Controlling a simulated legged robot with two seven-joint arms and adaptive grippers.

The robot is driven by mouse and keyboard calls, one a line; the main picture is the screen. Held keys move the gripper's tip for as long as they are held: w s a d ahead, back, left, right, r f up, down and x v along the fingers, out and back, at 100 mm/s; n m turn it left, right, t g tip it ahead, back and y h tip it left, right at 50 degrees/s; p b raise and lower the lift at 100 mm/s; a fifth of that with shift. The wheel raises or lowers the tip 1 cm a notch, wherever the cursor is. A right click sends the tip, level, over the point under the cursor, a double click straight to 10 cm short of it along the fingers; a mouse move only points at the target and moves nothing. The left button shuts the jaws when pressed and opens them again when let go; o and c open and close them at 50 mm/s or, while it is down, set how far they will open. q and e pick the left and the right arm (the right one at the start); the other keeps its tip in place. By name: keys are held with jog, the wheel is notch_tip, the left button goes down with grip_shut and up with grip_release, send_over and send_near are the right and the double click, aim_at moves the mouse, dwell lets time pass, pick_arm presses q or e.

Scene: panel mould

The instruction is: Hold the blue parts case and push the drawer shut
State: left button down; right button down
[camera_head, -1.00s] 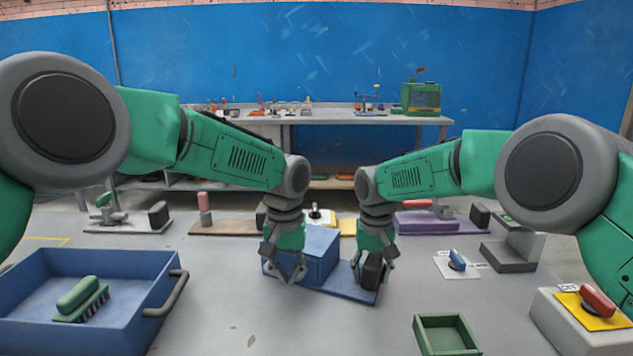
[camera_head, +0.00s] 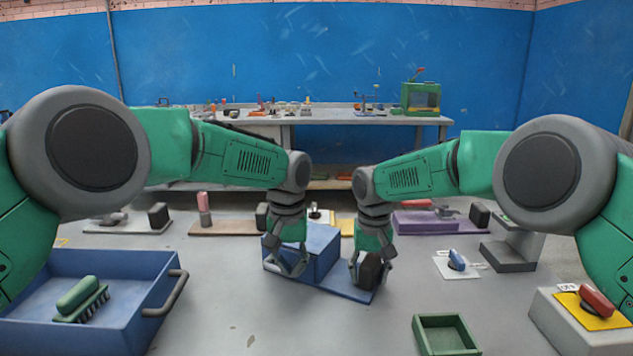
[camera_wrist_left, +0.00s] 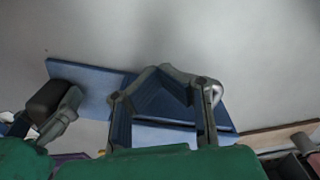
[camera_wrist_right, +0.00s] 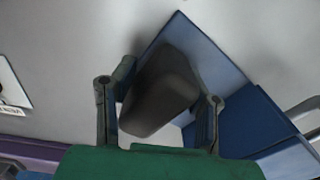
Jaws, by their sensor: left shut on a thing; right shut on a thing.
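The blue parts case (camera_head: 323,245) is a box on a flat blue base (camera_head: 345,290) in the middle of the table. My left gripper (camera_head: 285,268) is shut on the left part of the case; in the left wrist view blue surfaces of the case (camera_wrist_left: 160,103) show between its fingers. My right gripper (camera_head: 368,279) is shut on a dark rounded block (camera_wrist_right: 158,92) at the right end of the base. The block also shows in the left wrist view (camera_wrist_left: 48,102). I cannot make out the drawer's edge or how far it stands out; my left gripper covers that side.
A blue tray (camera_head: 150,290) with a green brush (camera_head: 80,297) stands at the left. A small green tray (camera_head: 445,338) and a red-handled switch box (camera_head: 560,325) are at the right front. Several fixtures line the back. The table in front of the case is clear.

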pick_arm(q)
jog(key=shift+w+a+f, duration=0.1)
jog(key=shift+w+a, duration=0.05)
jog(key=shift+w, duration=0.4)
jog(key=shift+w+a+f, duration=0.1)
jog(key=shift+w, duration=0.4)
pick_arm(e)
jog(key=shift+s, duration=0.1)
pick_arm(q)
jog(key=shift+w, duration=0.1)
jog(key=shift+w+d, duration=0.1)
jog(key=shift+w, duration=1.05)
pick_arm(e)
jog(key=shift+f, duration=0.1)
jog(key=shift+s, duration=0.1)
pick_arm(q)
jog(key=shift+s+r, duration=0.1)
jog(key=shift+r, duration=0.05)
